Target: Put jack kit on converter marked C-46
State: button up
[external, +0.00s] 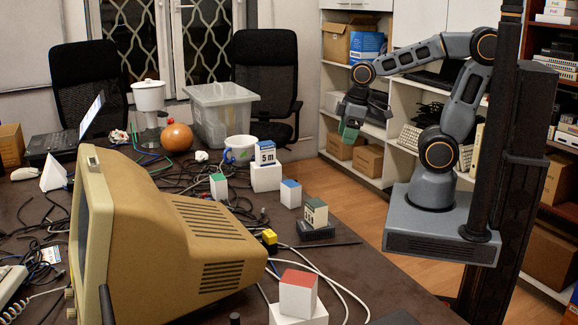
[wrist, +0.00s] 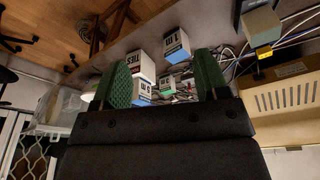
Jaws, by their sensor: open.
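My gripper (external: 350,132) is raised beyond the table's right side, open with nothing between its green fingers; in the wrist view its fingers (wrist: 163,78) frame small boxes further off. I cannot read "jack kit" or "C-46" on anything. A grey-green labelled box (external: 315,212) stands on a flat dark device (external: 317,233), possibly a converter; that box also shows in the wrist view (wrist: 262,26). A blue-topped "5 m" box (external: 265,152) sits on a white box (external: 265,178). A blue-topped white box (external: 290,194) stands alone, marked "1 M" in the wrist view (wrist: 177,46).
A green-topped box (external: 218,187) and a red-topped box (external: 298,292) on a white block (external: 300,315) also stand here. A beige monitor (external: 150,235) fills the near left. Cables, a white mug (external: 240,150) and a clear bin (external: 222,112) crowd the table.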

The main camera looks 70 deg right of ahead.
jog(key=m, duration=0.1)
jog(key=s+d+m, duration=0.1)
jog(key=d+m+t, duration=0.1)
jog(key=m, duration=0.1)
jog(key=shift+s+d+f+h, duration=0.2)
jog(key=shift+s+f+h, duration=0.1)
jog(key=shift+s+h, duration=0.1)
